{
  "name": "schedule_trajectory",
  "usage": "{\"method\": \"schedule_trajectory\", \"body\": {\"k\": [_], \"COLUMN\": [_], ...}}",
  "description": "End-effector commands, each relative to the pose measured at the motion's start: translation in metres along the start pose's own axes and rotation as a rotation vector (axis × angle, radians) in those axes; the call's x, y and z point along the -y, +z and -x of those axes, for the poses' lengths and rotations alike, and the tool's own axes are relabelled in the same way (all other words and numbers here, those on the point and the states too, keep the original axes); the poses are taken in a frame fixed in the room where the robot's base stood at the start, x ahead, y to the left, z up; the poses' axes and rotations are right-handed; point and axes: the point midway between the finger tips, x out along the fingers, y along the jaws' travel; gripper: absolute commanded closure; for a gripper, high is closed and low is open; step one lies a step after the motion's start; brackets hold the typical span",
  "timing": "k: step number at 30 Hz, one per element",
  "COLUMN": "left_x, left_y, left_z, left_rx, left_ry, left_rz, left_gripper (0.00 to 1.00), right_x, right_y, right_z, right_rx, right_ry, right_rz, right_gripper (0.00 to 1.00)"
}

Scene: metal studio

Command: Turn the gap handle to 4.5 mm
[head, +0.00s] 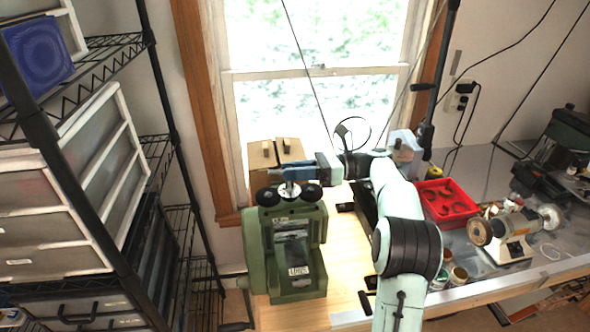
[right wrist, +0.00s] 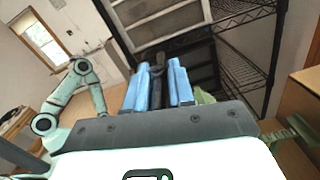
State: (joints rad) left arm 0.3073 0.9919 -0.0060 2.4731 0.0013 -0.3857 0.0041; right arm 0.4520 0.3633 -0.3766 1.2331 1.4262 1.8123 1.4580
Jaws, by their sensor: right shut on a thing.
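The green rolling mill (head: 293,255) stands upright at the left end of the wooden bench. Its gap handle (head: 289,191) sits on top, a silver hub with round black knobs. My right gripper (head: 298,173) reaches in from the right above the handle, its blue fingers at the far side of the hub. In the right wrist view, the blue fingers (right wrist: 157,84) are shut on a dark part of the gap handle (right wrist: 157,72). The gap reading is too small to tell. My left gripper is not in view.
A wire shelf (head: 110,60) with drawers stands left of the mill. Wooden blocks (head: 277,155) are behind it by the window. A red tray (head: 446,202) and a bench grinder (head: 508,238) are on the right of the bench, past my right arm.

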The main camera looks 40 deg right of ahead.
Motion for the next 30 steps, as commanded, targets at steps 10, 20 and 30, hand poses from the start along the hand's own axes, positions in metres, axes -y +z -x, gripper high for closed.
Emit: {"method": "schedule_trajectory", "body": {"k": [10,20,30], "left_x": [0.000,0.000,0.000], "left_y": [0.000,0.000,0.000], "left_z": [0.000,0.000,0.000], "left_rx": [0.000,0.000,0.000], "left_ry": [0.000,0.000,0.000], "left_rz": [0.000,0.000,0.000], "left_gripper": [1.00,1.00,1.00], "right_x": [0.000,0.001,0.001], "right_y": [0.001,0.000,-0.001], "right_z": [-0.001,0.014,0.088], "right_rx": [0.003,0.001,0.001], "right_ry": [0.001,-0.003,-0.003], "right_rz": [0.002,0.000,0.000], "right_gripper": [0.57,0.57,0.57]}}
